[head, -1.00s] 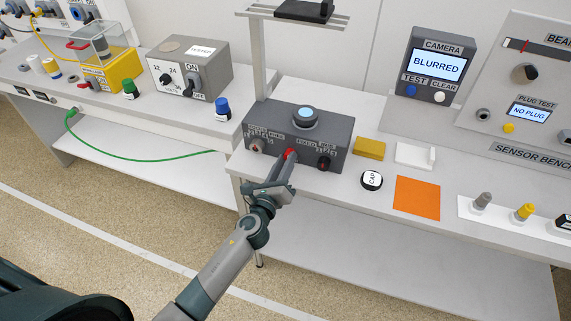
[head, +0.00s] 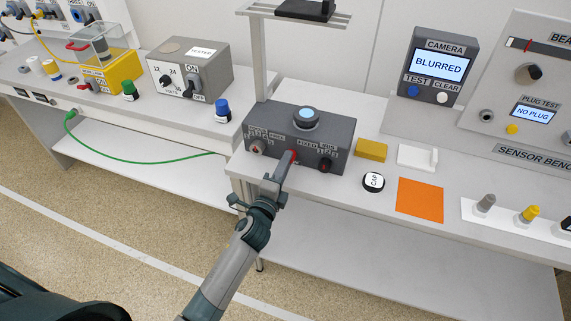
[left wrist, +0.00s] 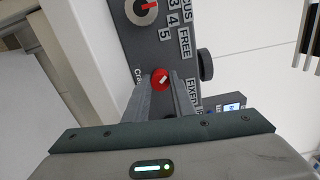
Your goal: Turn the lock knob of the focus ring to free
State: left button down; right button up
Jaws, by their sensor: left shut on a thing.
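The lock knob (head: 294,155) is a small red knob on the front of the dark grey camera box (head: 342,136), between the FREE and FIXED labels. My right gripper is not in view.
A dark knob (head: 325,165) sits right of the lock knob. The camera display (head: 438,64) reads BLURRED. A yellow block (head: 371,150), a white piece (head: 417,156), a round CAP piece (head: 373,182) and an orange mat (head: 420,200) lie to the right.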

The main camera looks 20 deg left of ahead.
pick_arm(q)
jog(key=shift+f+n, duration=0.1)
jog(key=shift+n, duration=0.5)
jog(key=c, duration=1.5)
grip_release()
jog(key=shift+s, duration=0.1)
